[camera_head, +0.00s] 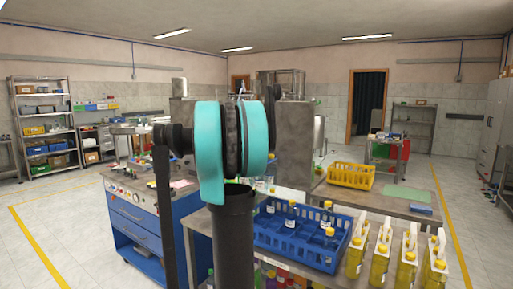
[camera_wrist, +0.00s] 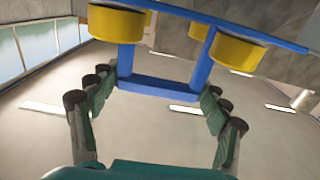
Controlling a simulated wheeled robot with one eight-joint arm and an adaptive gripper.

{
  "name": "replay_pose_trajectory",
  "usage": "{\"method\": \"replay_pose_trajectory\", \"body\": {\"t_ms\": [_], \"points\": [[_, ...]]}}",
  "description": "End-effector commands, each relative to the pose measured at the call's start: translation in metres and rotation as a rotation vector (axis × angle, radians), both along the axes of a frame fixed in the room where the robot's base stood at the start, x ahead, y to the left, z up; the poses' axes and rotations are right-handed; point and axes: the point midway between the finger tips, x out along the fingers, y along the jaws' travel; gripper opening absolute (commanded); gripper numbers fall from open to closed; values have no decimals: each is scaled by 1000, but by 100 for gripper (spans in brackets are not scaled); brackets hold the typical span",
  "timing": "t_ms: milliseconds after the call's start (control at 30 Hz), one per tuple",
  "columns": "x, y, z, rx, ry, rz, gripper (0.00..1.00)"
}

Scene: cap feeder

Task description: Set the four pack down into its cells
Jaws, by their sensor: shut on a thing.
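In the wrist view my gripper (camera_wrist: 159,84) is closed around a blue frame (camera_wrist: 160,95), part of the four pack. Yellow round caps (camera_wrist: 117,22) show on the pack near the top of that view; the rest of it is cut off. In the head view my arm hides the gripper and the held pack. A blue crate (camera_head: 282,246) with divided cells stands on the table right of my arm. Several clear bottles with blue or yellow caps stand in it; some cells look empty.
Several yellow jugs (camera_head: 381,256) stand along the crate's right side. A yellow crate (camera_head: 350,176) sits on the table behind. A blue machine cabinet (camera_head: 143,232) stands left of my arm. A green mat (camera_head: 407,194) lies at the back right.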

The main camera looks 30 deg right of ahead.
Motion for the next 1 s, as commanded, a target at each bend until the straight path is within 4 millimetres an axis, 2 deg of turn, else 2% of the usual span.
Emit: {"method": "replay_pose_trajectory", "body": {"t_ms": [267,1000], "points": [[0,0,-6,-1,1,0,17],[0,0,-60,-1,1,0,17]]}}
